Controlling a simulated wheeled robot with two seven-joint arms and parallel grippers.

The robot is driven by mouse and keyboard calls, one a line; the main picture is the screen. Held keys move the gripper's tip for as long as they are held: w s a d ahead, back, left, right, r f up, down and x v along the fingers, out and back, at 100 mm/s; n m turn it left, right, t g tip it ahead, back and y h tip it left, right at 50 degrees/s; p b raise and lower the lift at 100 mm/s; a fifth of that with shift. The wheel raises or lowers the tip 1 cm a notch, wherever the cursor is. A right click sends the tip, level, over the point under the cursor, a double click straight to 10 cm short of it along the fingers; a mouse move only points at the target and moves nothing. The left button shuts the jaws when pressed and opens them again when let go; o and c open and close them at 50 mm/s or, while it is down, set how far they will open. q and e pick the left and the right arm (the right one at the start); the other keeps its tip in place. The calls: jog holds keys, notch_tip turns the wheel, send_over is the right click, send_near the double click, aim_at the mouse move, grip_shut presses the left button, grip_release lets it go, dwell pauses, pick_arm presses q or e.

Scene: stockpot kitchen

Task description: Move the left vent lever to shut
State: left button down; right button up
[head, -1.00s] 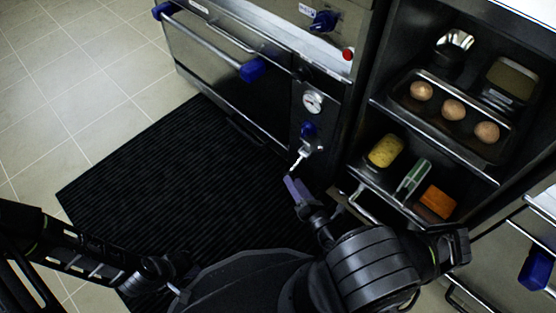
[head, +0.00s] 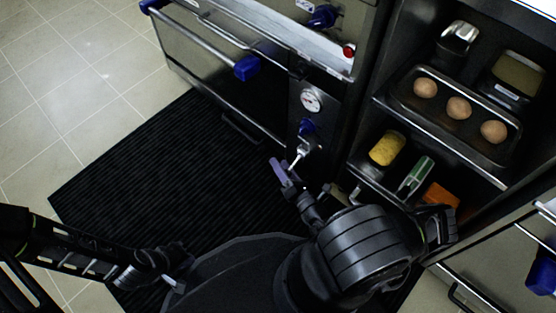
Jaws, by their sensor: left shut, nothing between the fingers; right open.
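A bright metal lever (head: 299,155) hangs from a blue hub (head: 306,127) on the narrow dark panel below the round gauge; it slants down and to the left. It appears to be the left vent lever, but I cannot read a label. My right gripper (head: 289,172) is open at the lever's lower end, with a purple finger to the left of it. The other finger is hard to make out, and I cannot tell whether anything touches. My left gripper (head: 172,278) is shut and empty, low over the dark mat, far from the lever.
A white gauge (head: 311,100) sits above the lever. An oven with a blue-ended handle (head: 247,68) is to the left. Open shelves on the right hold a tray (head: 480,142) of round brown items and several food blocks. A black mat (head: 150,190) covers the floor.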

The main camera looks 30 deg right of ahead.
grip_shut()
dwell(0.6)
dwell(0.9)
